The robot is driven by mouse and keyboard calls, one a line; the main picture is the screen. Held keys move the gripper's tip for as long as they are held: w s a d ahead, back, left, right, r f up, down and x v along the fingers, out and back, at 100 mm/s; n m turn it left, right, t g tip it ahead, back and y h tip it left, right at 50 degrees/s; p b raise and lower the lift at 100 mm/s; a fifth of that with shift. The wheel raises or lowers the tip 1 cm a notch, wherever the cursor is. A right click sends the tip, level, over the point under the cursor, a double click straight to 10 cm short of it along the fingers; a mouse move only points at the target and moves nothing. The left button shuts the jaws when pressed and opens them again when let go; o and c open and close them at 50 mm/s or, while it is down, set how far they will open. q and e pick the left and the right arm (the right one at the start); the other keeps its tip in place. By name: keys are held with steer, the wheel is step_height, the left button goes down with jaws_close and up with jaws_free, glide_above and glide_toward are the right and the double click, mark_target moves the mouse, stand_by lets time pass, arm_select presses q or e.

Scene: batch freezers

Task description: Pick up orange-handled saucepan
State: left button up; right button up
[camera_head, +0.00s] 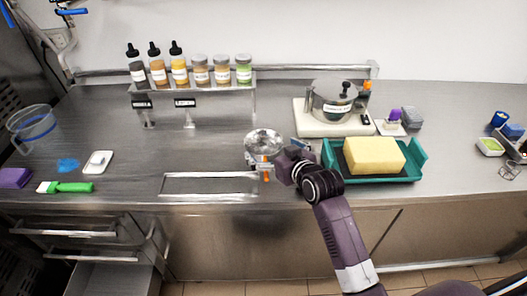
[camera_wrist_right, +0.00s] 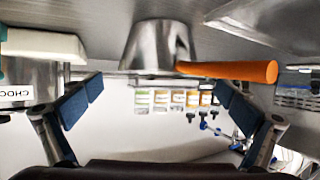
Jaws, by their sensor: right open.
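The orange-handled saucepan (camera_head: 262,142) is a small shiny metal pan on the steel counter, just behind the sunken tray area. Its orange handle (camera_head: 266,174) points toward the front edge and is partly hidden by my right gripper (camera_head: 280,165). In the right wrist view, which looks upside down, the saucepan (camera_wrist_right: 152,45) is at the top middle and its orange handle (camera_wrist_right: 232,71) extends right. There my right gripper (camera_wrist_right: 158,98) is open, its blue-padded fingers wide apart with nothing held between them. My left gripper is not in view.
A teal tray (camera_head: 415,172) with a yellow block (camera_head: 374,155) is close right of my right gripper. Behind it, a lidded pot (camera_head: 333,102) stands on a white board (camera_head: 310,128). A shelf (camera_head: 215,97) with several bottles and jars is behind left. A green-handled brush (camera_head: 68,187) lies far left.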

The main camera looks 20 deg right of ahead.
mark_target(265, 143)
steer(key=p+x, duration=0.1)
steer(key=x, duration=0.3)
steer(key=shift+w+f, duration=0.15)
steer(key=shift+w, duration=0.25)
steer(key=c, duration=1.2)
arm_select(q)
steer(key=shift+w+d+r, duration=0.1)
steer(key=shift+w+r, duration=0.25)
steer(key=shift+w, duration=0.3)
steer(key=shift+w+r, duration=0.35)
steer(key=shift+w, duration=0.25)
arm_select(e)
steer(key=shift+c, duration=0.3)
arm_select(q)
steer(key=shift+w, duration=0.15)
